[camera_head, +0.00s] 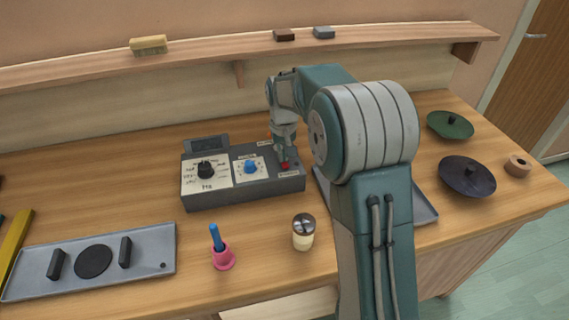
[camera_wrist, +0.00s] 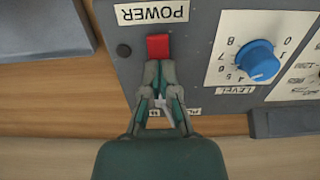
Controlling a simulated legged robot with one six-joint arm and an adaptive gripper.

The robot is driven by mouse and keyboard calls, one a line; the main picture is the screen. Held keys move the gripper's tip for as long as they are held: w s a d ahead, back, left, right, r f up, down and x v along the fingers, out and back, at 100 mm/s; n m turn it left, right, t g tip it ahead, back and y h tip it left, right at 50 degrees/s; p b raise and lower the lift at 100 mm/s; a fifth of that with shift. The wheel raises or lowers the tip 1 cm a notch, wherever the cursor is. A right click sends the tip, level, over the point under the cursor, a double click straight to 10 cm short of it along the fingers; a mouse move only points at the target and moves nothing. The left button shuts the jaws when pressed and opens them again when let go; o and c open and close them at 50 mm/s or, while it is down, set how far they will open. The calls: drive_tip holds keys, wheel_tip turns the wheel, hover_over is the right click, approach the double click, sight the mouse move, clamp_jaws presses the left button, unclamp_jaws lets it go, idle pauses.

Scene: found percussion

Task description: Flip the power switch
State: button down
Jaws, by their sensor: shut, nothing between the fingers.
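The grey control box (camera_head: 240,190) stands on the table. Its red power switch (camera_wrist: 158,46) shows in the wrist view below an upside-down POWER label (camera_wrist: 151,13). In the head view the red switch (camera_head: 285,166) is at the box's right end. My gripper (camera_wrist: 159,68) is shut and empty. Its fingertips are at the switch's edge in the wrist view; I cannot tell whether they touch it. In the head view my gripper (camera_head: 283,158) points down over the switch and partly covers it.
A blue LEVEL knob (camera_wrist: 258,60) and a black knob (camera_head: 206,169) sit on the same box. A grey tray (camera_head: 425,208) lies to its right, partly behind my arm. A pink holder (camera_head: 223,259) and a shaker (camera_head: 303,238) stand in front. Dark cymbals (camera_head: 467,180) lie at right.

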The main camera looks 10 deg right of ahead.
drive_tip(key=shift+r, duration=3.5)
